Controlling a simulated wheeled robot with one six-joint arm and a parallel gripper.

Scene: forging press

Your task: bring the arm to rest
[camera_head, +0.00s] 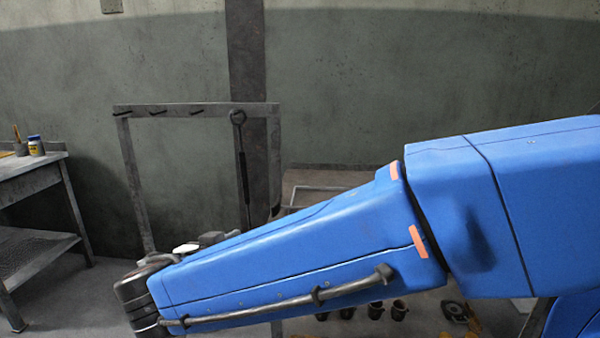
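My blue arm crosses the view from the right edge down to the lower left. Its dark wrist end shows at the lower left, cut by the bottom edge of the frame. My gripper's fingers are not in view, so I cannot see whether they hold anything. Behind the arm stands a grey metal rack (133,185) with short pegs along its top bar. A long dark tool (242,165) with a ring at its top hangs at the rack's right side. The arm hides the lower part of the rack.
A grey metal workbench (30,182) with a lower shelf stands at the left. A small jar (36,147) sits on it. Several dark cups (375,311) and a round dark object (454,311) lie below the arm. Floor (85,290) is clear between bench and rack.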

